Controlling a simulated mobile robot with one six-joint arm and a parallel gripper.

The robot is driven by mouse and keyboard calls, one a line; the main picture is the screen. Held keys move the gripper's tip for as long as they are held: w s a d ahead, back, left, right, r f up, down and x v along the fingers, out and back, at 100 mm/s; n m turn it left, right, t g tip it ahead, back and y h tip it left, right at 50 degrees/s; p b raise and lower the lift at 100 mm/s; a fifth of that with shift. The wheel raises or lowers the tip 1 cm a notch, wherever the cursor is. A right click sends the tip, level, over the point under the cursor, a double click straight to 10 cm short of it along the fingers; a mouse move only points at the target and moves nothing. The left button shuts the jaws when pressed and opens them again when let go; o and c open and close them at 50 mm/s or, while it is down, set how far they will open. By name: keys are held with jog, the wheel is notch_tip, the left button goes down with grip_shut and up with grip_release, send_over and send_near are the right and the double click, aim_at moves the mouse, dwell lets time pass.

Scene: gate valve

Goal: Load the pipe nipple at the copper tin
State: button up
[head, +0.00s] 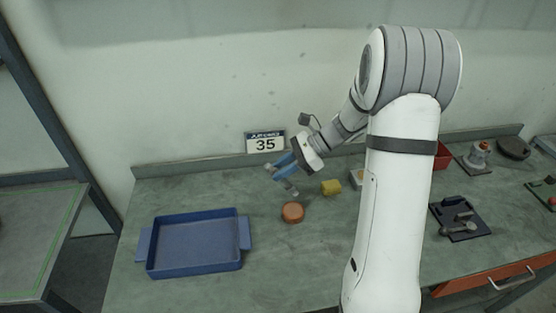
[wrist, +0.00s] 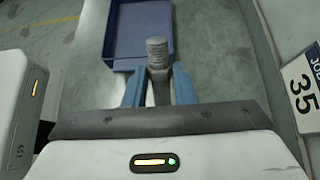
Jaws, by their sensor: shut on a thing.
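The tin does not show in the wrist view.
A blue tray (head: 152,258) with side handles stands empty at the left; part of it shows in the wrist view (wrist: 123,62). A dark plate with grey parts (head: 458,234) is further right. Bench between tray and tin is clear.

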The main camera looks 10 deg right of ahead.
jog(key=shift+f+b, duration=2.35)
jog(key=shift+f, duration=0.6)
jog(key=shift+s+f, duration=0.1)
jog(key=shift+f, duration=0.4)
jog(key=shift+r+p, duration=2.75)
jog(key=shift+r, duration=0.85)
